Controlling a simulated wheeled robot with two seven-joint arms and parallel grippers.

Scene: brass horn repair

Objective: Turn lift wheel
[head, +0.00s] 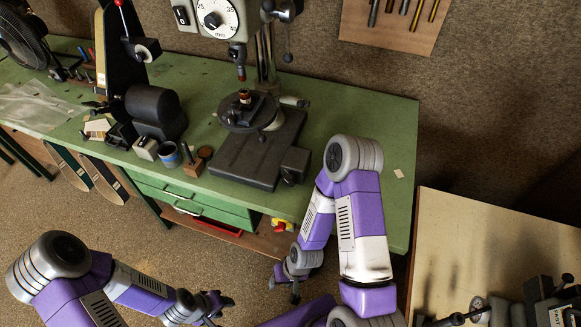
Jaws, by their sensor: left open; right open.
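No part is clearly recognisable as the lift wheel in the head view. A bench press machine with a white dial (217,17) stands on the green bench. Its round work table (240,117) carries a small dark block with a copper-coloured piece. A short grey handle (295,102) sticks out to the right of this table. My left gripper (214,308) is open and empty over the floor at the bottom, well in front of the bench. My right gripper (284,288) is open, pointing down in front of the bench, apart from the machine.
The green bench (350,110) has a black motor unit (155,110), a blue-rimmed tin (169,153) and small items left of the press. Drawers (190,205) are below. A pale table (480,240) stands at the right. The bench's right end is mostly clear.

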